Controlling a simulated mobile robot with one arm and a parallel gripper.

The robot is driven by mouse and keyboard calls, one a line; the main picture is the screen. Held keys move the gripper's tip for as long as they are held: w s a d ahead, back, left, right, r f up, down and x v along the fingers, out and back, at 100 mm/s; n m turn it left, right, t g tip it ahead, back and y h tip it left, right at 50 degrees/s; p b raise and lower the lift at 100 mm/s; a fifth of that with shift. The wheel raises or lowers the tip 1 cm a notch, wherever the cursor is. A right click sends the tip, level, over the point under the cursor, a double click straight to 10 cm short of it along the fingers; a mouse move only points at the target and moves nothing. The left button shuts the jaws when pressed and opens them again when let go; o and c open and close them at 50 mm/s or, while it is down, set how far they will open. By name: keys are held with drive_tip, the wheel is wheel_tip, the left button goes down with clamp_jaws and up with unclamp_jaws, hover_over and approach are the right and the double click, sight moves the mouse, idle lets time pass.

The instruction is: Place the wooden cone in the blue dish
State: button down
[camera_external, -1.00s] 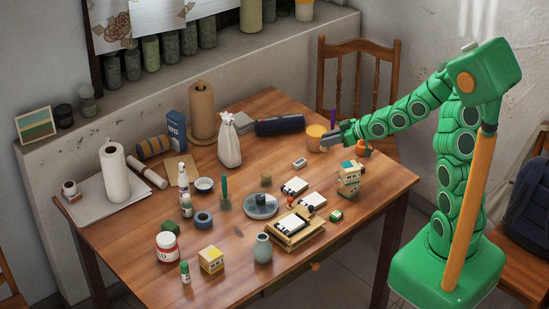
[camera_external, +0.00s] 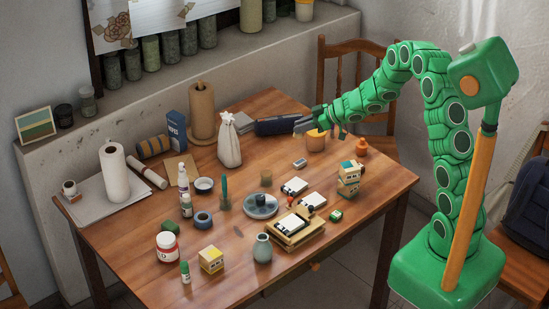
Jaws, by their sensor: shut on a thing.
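My gripper (camera_external: 306,125) is at the far right part of the table, raised just above an orange-tan cup (camera_external: 315,144). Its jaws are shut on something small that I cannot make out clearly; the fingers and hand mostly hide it. I cannot pick out the wooden cone with certainty anywhere on the table.

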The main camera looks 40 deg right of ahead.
drive_tip(key=s+a+r+n+g+y, duration=0.1)
drive_tip(key=a+n+g+y, duration=0.4)
drive_tip(key=a, duration=2.3)
drive_tip(key=n+h, duration=0.1)
approach(195, 185)
drive_tip(key=shift+w+a+r, duration=0.2)
drive_tip(key=shift+a, duration=0.5)
drive_tip(key=shift+w+a+r, duration=0.2)
drive_tip(key=shift+a+r, duration=0.05)
drive_tip(key=shift+a, duration=0.45)
drive_tip(key=shift+w+a+r, duration=0.2)
drive_tip(key=shift+a, duration=0.5)
drive_tip(key=shift+f, duration=1.5)
drive_tip(key=c, duration=1.2)
unclamp_jaws()
drive_tip(key=shift+c, duration=0.2)
